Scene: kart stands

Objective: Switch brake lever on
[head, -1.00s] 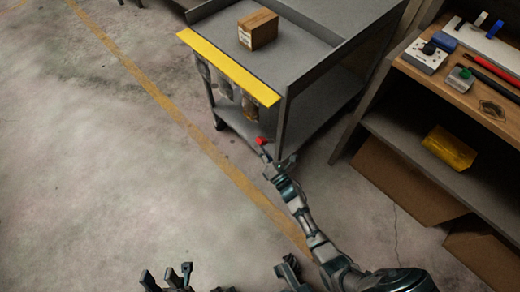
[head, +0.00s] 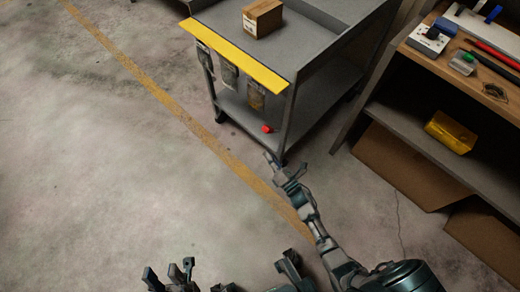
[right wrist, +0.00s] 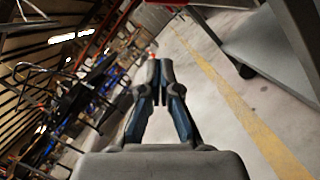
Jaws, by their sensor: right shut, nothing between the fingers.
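The brake lever shows as a small red tip (head: 267,128) low on the grey cart (head: 300,42), by its near leg; the rest of it is too small to make out. My right gripper (head: 270,155) is in front of and below the red tip, apart from it in the head view. Its fingers are shut and empty. In the right wrist view, the closed fingers (right wrist: 154,68) point toward a small red spot (right wrist: 152,56) just past their tips. My left gripper (head: 168,272) is at the bottom of the head view, fingers spread and empty, far from the cart.
A cardboard box (head: 262,18) sits on the cart top, behind a yellow edge strip (head: 235,55). Grey pouches (head: 228,74) hang beneath the strip. A workbench (head: 492,90) with tools and a yellow bin (head: 450,132) stands right. The floor left is clear.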

